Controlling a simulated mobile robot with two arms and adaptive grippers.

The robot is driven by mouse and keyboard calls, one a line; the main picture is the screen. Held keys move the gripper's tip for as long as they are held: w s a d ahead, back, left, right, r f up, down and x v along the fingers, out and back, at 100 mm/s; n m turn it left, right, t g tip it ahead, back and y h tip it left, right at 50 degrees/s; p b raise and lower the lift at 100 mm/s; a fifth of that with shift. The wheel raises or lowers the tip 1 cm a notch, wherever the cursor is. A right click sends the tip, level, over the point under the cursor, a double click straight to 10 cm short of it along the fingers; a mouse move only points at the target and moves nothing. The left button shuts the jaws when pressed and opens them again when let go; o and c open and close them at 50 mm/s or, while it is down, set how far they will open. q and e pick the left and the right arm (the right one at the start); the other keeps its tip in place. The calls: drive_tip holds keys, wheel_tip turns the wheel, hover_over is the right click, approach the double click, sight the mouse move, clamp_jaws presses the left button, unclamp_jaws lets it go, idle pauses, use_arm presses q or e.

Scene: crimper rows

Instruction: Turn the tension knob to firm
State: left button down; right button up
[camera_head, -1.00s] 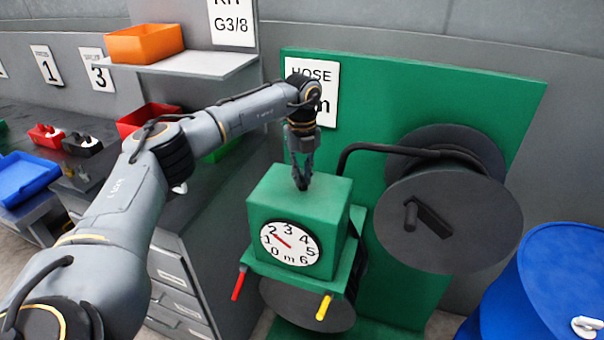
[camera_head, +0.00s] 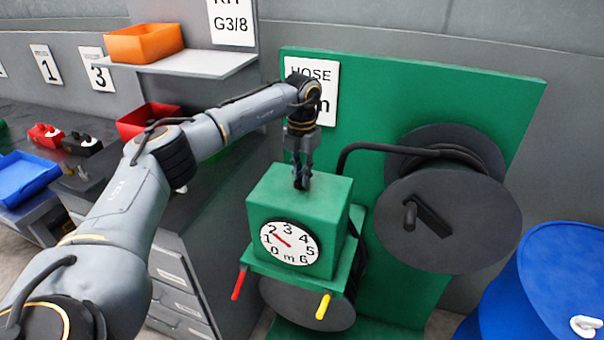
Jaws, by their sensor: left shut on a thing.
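My left gripper (camera_head: 302,184) points down at the top of a green box (camera_head: 318,192) and is shut on a small dark knob there. The fingers and the box top hide most of the knob, so its setting cannot be read. My right gripper is not in view.
A red lever (camera_head: 239,283) and a yellow lever (camera_head: 323,307) stick out below the dial. A black hose (camera_head: 385,147) runs to a large reel (camera_head: 447,218) at right. A blue drum (camera_head: 555,285) stands at lower right; grey drawers (camera_head: 180,290) stand left.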

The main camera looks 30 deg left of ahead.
use_arm(q)
drive_tip(key=m, duration=1.1)
drive_tip(key=shift+m, duration=1.9)
drive_tip(key=c, duration=1.4)
unclamp_jaws()
drive_tip(key=shift+o, duration=0.2)
